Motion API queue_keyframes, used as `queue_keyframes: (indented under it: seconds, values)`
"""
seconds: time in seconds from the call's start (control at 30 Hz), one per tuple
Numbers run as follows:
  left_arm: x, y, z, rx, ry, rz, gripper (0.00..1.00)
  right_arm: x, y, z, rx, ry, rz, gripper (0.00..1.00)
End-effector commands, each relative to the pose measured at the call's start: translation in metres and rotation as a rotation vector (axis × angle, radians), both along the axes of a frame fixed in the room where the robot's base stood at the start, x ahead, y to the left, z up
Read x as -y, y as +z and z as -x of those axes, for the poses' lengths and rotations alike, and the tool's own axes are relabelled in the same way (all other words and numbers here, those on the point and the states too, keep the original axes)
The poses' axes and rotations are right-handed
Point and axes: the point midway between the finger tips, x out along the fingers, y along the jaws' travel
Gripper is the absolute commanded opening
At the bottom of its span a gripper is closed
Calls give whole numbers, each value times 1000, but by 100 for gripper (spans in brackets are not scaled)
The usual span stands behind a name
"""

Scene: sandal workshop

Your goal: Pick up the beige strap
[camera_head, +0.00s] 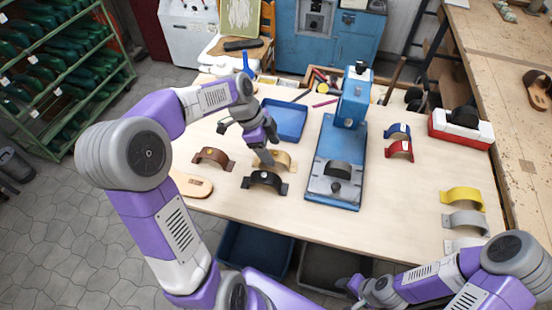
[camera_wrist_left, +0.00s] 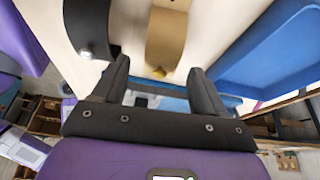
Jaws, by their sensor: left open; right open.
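The beige strap (camera_head: 287,159) is an arched band standing on the workbench, between a brown strap (camera_head: 212,156) and the blue press (camera_head: 340,150). My left gripper (camera_head: 265,160) points down at its left part and hides some of it in the head view. In the left wrist view the beige strap (camera_wrist_left: 166,38) lies just ahead of the open left fingers (camera_wrist_left: 159,72), its near end in line with the gap between them. I cannot tell whether they touch it. My right gripper (camera_head: 352,287) is open and low, in front of the bench.
A black strap (camera_head: 265,180) stands close in front of the beige one; it also shows in the left wrist view (camera_wrist_left: 88,24). A blue tray (camera_head: 284,121) lies behind. An insole (camera_head: 190,184) is at the left edge. Blue, red, yellow and grey straps stand at right.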

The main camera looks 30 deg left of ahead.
Motion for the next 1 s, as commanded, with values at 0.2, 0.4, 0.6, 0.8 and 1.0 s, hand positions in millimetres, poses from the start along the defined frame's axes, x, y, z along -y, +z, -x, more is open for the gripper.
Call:
queue_keyframes:
  seconds: [0.2, 0.4, 0.6, 0.8, 1.0]
  values:
    - [12, -30, -3, -3, -1, 1, 72, 0, -10, 0, 1, 0, 0, 46]
    - [13, -32, -4, -1, 0, 0, 72, 0, -10, -1, 1, 0, 0, 46]
    - [13, -32, -4, -1, 0, 0, 56, 0, -10, -1, 1, 0, 0, 46]
    - [13, -32, -4, 0, 0, 0, 25, 0, -10, -1, 1, 0, 0, 46]
    - [13, -32, -4, 0, 0, 0, 17, 0, -10, 0, 1, 0, 0, 46]
